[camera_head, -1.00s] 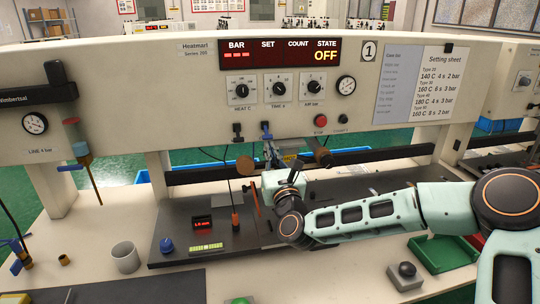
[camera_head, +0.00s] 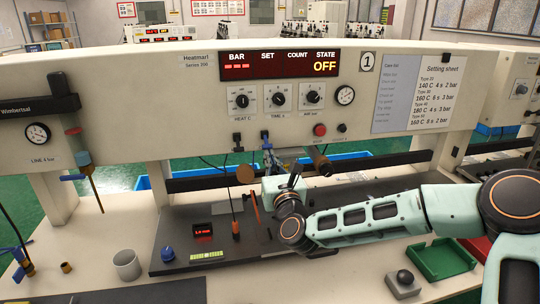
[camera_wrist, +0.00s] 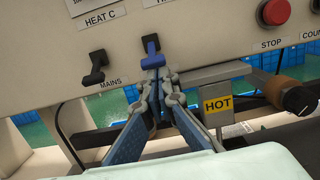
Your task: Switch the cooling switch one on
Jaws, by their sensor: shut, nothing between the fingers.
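A blue-handled switch (camera_wrist: 152,55) sits on the lower edge of the cream panel in the wrist view, its lever hanging down. It also shows in the head view (camera_head: 266,141). Its label is hidden, so I cannot tell whether it is cooling switch one. A black switch (camera_wrist: 95,68) marked MAINS is to its left, also pointing down; in the head view it is here (camera_head: 238,142). My gripper (camera_wrist: 156,76) is shut and empty, its fingertips just below the blue handle, touching or nearly so. In the head view my gripper (camera_head: 272,162) is small and partly hidden.
A yellow HOT sign (camera_wrist: 217,104) hangs right of my fingers. The display (camera_head: 280,62) reads OFF. A grey cup (camera_head: 127,265) stands on the bench at left.

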